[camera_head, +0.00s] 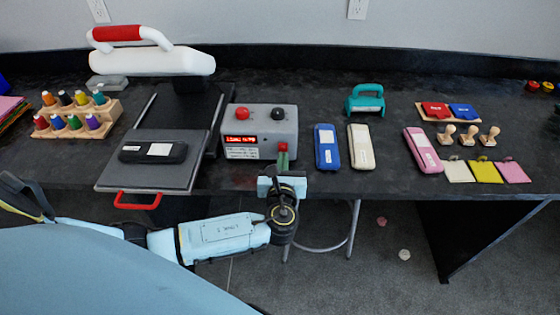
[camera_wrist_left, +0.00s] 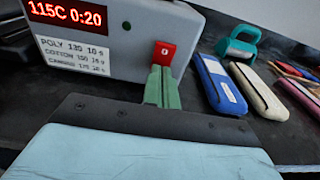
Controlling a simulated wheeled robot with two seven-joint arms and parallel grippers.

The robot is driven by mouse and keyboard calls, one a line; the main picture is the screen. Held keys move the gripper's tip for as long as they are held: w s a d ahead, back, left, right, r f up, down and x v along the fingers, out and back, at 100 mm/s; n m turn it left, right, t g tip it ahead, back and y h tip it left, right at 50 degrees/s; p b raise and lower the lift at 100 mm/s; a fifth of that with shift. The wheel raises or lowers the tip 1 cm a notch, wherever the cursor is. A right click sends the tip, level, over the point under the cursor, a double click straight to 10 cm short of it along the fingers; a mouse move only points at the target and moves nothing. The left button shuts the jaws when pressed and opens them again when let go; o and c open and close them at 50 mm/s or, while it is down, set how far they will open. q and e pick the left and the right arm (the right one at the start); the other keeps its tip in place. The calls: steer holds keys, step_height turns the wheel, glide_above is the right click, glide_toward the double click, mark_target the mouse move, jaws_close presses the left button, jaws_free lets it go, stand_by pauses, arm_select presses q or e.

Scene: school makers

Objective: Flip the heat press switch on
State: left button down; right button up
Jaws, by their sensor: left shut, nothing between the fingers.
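The heat press control box (camera_head: 262,130) is grey, with a red knob and a black knob on top and a lit red display that reads 115C 0:20 in the left wrist view (camera_wrist_left: 65,14). The red switch (camera_wrist_left: 164,53) is on the box's front face at the lower right. My left gripper (camera_head: 283,158) is shut and empty, its green fingers pointing at the box. In the left wrist view its fingertips (camera_wrist_left: 162,72) are right at the switch's lower part, touching or nearly so; contact is unclear. My right gripper is out of view.
The heat press (camera_head: 150,62) stands open at left, its lower plate (camera_head: 122,174) bearing a black case (camera_head: 152,152). Blue (camera_head: 327,147) and cream (camera_head: 360,147) cases lie right of the box. Thread spools (camera_head: 73,122) are at far left, stamps (camera_head: 468,134) at right.

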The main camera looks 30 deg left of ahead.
arm_select(q)
steer(key=f+p+v, duration=0.1)
steer(key=f+v, duration=0.2)
steer(key=v, duration=1)
steer(key=shift+s+d+p, duration=0.2)
steer(key=shift+s+p, duration=0.15)
steer(key=shift+s, duration=0.05)
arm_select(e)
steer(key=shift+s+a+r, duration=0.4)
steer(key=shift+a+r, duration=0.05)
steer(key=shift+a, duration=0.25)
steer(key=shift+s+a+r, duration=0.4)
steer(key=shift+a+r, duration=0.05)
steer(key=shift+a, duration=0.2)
arm_select(q)
steer(key=shift+f, duration=0.1)
